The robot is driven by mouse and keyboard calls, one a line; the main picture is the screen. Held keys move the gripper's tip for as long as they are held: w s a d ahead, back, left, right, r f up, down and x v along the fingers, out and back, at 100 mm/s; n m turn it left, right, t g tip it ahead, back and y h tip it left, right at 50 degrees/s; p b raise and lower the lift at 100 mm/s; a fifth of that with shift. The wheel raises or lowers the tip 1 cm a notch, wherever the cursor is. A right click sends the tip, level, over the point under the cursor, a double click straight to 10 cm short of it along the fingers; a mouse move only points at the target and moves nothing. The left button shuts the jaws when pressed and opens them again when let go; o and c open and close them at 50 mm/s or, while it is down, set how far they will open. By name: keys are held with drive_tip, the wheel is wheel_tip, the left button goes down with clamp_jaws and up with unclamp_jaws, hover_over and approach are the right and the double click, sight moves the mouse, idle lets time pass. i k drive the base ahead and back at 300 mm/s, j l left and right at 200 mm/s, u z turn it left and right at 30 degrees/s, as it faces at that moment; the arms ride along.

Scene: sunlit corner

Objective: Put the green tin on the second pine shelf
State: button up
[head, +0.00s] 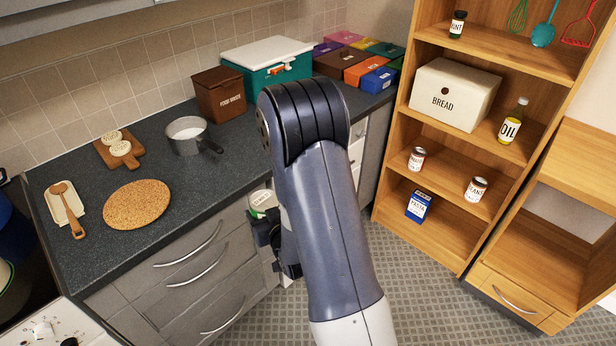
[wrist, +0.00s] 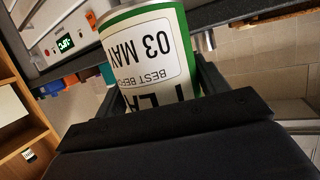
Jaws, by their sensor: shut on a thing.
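The green tin (head: 263,201) is held in my gripper (head: 264,232) beside the counter front, partly hidden by my arm. In the wrist view the tin (wrist: 152,60) fills the middle, with a cream label printed "03 MAY", upside down, and green bands. The black fingers of my gripper (wrist: 165,92) are shut on it. The pine shelf unit (head: 388,165) stands at the right, apart from the tin. From the bottom, its boards hold a blue pasta box (head: 418,206), two small tins (head: 416,159) (head: 476,189), then a bread box (head: 452,96) and oil bottle (head: 513,122).
A mint jar (head: 457,24) and hanging utensils are at the top of the unit. The counter (head: 225,160) holds a saucepan (head: 188,134), a brown box (head: 219,93), a teal-and-white box (head: 267,68) and coloured boxes. There is bare board between the two small tins.

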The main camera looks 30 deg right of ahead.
sight(441, 182)
drive_tip(key=i+l, duration=0.1)
drive_tip(key=l, duration=0.3)
drive_tip(key=i+l+z, duration=0.1)
drive_tip(key=l, duration=0.25)
drive_tip(key=i+l, duration=0.1)
drive_tip(key=l, duration=0.3)
drive_tip(key=i+l+z, duration=0.1)
drive_tip(key=l, duration=0.3)
drive_tip(key=i+l, duration=0.15)
drive_tip(key=l, duration=0.2)
drive_tip(key=i+l, duration=0.1)
drive_tip(key=l, duration=0.25)
drive_tip(key=i+l+z, duration=0.1)
drive_tip(key=l, duration=0.3)
drive_tip(key=i+l, duration=0.15)
drive_tip(key=l, duration=0.2)
drive_tip(key=z, duration=0.05)
